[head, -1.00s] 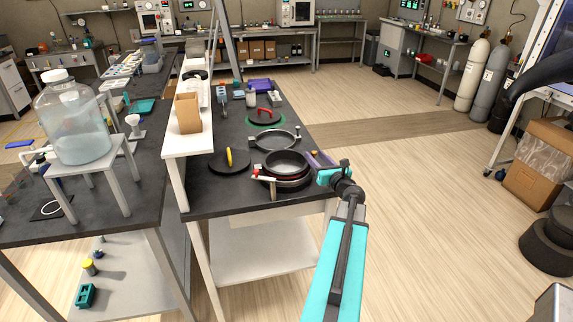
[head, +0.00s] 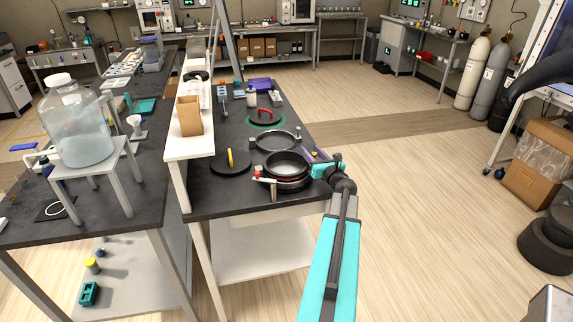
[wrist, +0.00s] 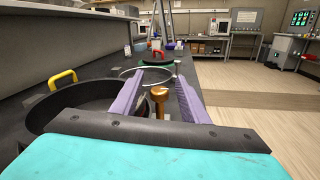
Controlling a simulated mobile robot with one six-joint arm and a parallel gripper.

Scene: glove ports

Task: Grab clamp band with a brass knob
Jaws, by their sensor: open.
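A brass knob (wrist: 159,95) on a short brass stem stands between the two purple fingers of my gripper (wrist: 166,82) in the wrist view. The fingers are apart on either side of it, and I see no clear contact. In the head view my gripper (head: 318,155) is at the right side of a dark round port (head: 287,164), whose wall also shows at left in the wrist view (wrist: 92,92). A silver clamp band (head: 274,141) lies flat behind the port. My gripper's body hides the knob's base and any band it joins.
A black lid with a yellow handle (head: 231,164) lies left of the port. A lid with a red handle on a green ring (head: 266,119) lies farther back. A red-tipped latch (head: 266,179) sticks out at the port's front left. Open floor lies right of the bench.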

